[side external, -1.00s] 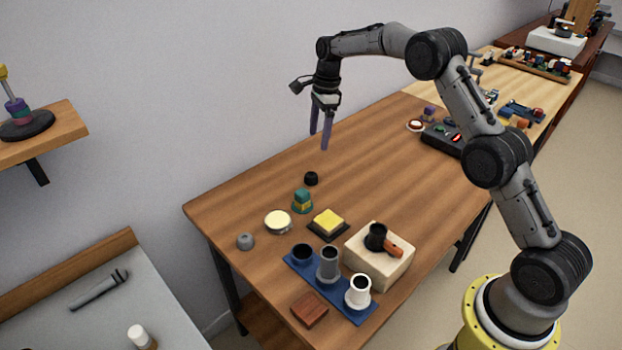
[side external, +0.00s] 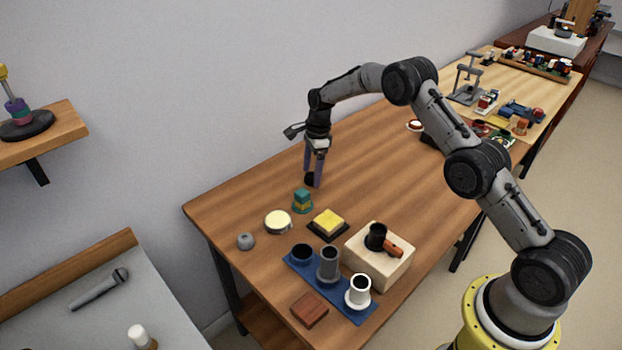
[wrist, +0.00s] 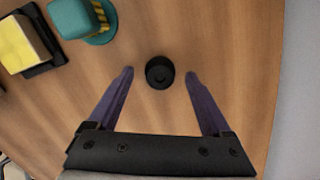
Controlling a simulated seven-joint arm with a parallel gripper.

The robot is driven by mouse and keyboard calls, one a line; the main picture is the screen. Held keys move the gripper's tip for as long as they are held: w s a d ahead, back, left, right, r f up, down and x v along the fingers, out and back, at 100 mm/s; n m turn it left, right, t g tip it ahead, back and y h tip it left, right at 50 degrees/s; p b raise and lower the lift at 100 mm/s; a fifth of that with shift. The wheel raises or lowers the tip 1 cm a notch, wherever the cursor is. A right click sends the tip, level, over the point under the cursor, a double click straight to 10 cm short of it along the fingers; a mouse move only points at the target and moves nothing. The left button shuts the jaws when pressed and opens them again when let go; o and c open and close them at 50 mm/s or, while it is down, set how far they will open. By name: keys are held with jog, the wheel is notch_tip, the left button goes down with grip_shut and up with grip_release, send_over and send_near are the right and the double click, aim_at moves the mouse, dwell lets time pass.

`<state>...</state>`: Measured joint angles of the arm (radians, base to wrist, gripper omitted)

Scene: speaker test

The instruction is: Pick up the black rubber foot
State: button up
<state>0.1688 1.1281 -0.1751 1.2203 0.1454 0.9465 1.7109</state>
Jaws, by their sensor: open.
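The black rubber foot (wrist: 160,72) is a small round black piece standing on the wooden table. In the wrist view it lies between the two purple fingers of my gripper (wrist: 160,75), level with their tips, with a gap on each side. In the side view the foot (side external: 309,180) is partly covered by the fingers of my gripper (side external: 314,183), which reach down around it close to the table. My gripper is open and holds nothing.
A teal and yellow stacked piece (side external: 302,201) stands close by, beside a yellow block on a dark base (side external: 328,224). A round cream-topped piece (side external: 278,221), a grey knob (side external: 246,241) and a blue mat (side external: 346,310) with cups are nearer.

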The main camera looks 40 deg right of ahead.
jog(key=shift+f, duration=0.2)
grip_shut()
dwell(0.3)
jog(key=shift+r, duration=0.1)
